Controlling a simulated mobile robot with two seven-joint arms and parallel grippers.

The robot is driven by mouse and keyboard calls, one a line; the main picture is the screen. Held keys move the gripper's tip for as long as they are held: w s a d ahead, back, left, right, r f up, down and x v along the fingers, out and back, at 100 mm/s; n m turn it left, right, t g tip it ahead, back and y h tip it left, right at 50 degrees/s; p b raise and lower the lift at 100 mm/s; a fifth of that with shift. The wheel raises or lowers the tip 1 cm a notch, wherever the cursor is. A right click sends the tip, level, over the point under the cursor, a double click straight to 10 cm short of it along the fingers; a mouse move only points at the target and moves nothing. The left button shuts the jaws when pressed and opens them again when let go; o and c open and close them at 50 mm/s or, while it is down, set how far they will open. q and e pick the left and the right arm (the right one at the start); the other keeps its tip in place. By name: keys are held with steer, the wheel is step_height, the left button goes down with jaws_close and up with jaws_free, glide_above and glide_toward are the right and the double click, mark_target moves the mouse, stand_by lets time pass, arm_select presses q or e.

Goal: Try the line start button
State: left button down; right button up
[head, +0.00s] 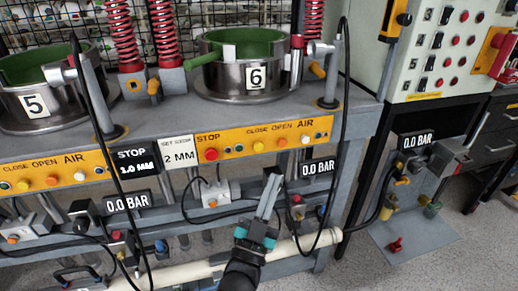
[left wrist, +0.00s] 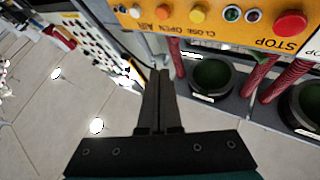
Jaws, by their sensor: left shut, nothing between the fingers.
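My left gripper (head: 274,182) is shut and empty, fingers pointing up, below the orange button panel (head: 318,128) of station 6 in the head view. The panel has a red STOP button (head: 210,154), a green button (head: 238,149), a yellow button (head: 258,147) and an orange button (head: 282,142). In the left wrist view the shut fingers (left wrist: 158,78) stand apart from the panel; the red button (left wrist: 290,23) is at upper right. I cannot read a line start label on any button. A pale cabinet (head: 434,62) at right carries several switches and buttons. My right gripper is not in view.
A press pot marked 6 (head: 250,79) stands on the bench above the panel, and pot 5 (head: 36,104) at left. Black hoses and a pale pipe (head: 190,272) run near my gripper. A 0.0 BAR display (head: 318,167) hangs just right. Grey floor is open at lower right.

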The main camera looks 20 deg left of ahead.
mark_target(258, 147)
arm_select(q)
steer(key=w+a+b, duration=0.3)
steer(key=w+a, duration=0.2)
steer(key=w, duration=0.2)
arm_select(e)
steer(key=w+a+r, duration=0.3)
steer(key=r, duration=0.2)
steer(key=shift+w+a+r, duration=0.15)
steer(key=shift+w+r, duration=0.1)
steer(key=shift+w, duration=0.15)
arm_select(q)
steer(key=shift+d, duration=0.1)
steer(key=shift+w, duration=0.15)
stand_by(1.2)
steer(key=shift+w+a+b, duration=0.25)
steer(key=shift+w+b, duration=0.05)
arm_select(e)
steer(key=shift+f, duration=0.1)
